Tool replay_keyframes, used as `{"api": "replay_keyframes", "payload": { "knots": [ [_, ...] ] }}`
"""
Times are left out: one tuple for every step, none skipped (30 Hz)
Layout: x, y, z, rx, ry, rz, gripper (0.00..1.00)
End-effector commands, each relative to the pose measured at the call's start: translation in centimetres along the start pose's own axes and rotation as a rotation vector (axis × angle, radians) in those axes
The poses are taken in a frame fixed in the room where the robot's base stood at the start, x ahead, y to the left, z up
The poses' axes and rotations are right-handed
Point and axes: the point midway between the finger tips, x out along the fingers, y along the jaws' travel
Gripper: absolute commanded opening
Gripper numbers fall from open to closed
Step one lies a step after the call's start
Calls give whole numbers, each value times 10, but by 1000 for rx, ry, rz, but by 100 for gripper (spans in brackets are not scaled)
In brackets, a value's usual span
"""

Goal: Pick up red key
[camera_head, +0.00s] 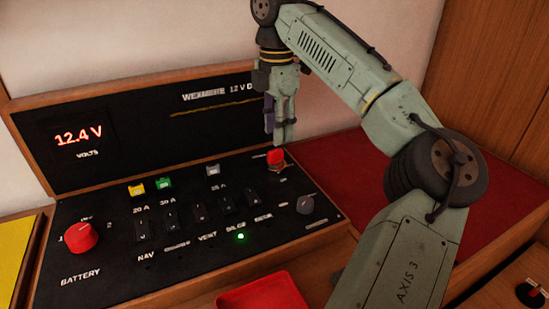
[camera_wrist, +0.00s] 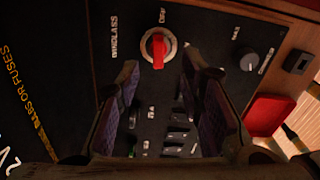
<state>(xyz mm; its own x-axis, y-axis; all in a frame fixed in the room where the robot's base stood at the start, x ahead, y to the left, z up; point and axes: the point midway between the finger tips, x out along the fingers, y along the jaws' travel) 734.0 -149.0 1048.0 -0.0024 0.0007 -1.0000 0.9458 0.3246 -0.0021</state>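The red key (camera_head: 275,157) sits in a round switch at the upper right of the black panel (camera_head: 110,265). In the wrist view the red key (camera_wrist: 158,52) stands in a pale ring beside the lettering WINDLASS and OFF. My gripper (camera_head: 277,132) is above the key in the head view, fingers pointing down. In the wrist view my gripper (camera_wrist: 163,66) is open, with a clear gap between its dark-padded fingers. The key shows just beyond the fingertips, between them in the picture. Nothing is held.
A red battery knob (camera_head: 80,237) is at the panel's left. Several fuses and switches fill its middle, and a grey knob (camera_head: 305,204) is at the right. An upright voltmeter board (camera_head: 150,135) stands behind. A red tray (camera_head: 227,298) lies in front.

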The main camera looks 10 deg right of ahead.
Motion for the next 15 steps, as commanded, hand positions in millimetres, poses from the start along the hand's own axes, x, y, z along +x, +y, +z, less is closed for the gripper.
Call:
{"api": "replay_keyframes", "payload": {
  "knots": [
    [3,0,0,0,0,1,34],
    [5,0,0,0,0,1,34],
    [8,0,0,0,1,1,34],
    [12,0,0,0,2,0,34],
    [16,0,-1,-2,2,0,34],
    [22,0,-1,-2,3,0,34],
    [27,0,-1,-2,3,0,34],
    [31,0,-1,-2,4,0,34],
    [36,0,-1,0,1,1,34],
    [39,0,-1,1,-2,1,34],
    [43,0,-1,1,-3,1,34],
    [47,0,-1,2,-2,2,34],
    [50,0,-1,2,-2,2,34],
    [52,0,-1,1,-2,2,34],
    [53,0,-1,1,-1,2,34]
  ]
}}
